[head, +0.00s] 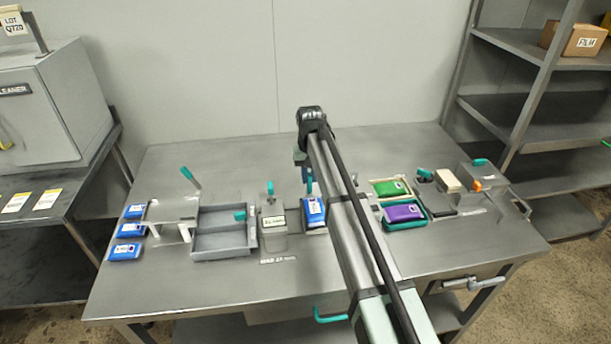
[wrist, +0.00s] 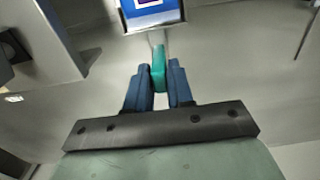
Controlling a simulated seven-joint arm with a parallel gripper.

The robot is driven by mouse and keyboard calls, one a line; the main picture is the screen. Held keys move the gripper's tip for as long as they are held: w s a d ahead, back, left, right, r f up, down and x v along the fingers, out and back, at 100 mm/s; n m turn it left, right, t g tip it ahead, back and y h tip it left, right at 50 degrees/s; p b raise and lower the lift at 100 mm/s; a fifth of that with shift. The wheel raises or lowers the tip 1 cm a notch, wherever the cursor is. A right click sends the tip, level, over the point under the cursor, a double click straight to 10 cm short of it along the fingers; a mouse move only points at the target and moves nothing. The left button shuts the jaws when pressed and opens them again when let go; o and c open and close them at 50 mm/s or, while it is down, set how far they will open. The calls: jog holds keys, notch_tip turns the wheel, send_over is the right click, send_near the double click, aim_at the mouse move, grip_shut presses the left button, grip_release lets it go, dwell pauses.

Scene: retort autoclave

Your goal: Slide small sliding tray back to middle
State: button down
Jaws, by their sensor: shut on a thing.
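The small sliding tray is a shallow grey tray with a teal handle, carrying a blue pouch. In the wrist view the tray's rim (wrist: 153,31) shows at the top edge, with the blue pouch (wrist: 135,8) in it and the upright teal handle (wrist: 158,62) in front. My gripper (wrist: 158,72) is shut on this handle, one blue finger on each side. In the head view the blue pouch (head: 314,211) lies at mid-table, with the teal handle (head: 308,186) behind it. My arm hides the tray's right side.
Left of the tray stand a grey box with a teal lever (head: 273,222) and a larger grey tray (head: 225,244). Several blue pouches (head: 128,231) lie at far left. Green (head: 391,188) and purple (head: 403,213) pouches lie right of my arm. The table's back strip is clear.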

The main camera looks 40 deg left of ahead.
jog(key=c, duration=1.1)
grip_release()
jog(key=shift+r, duration=0.15)
notch_tip(320, 180, up, 14)
jog(key=shift+f, duration=0.2)
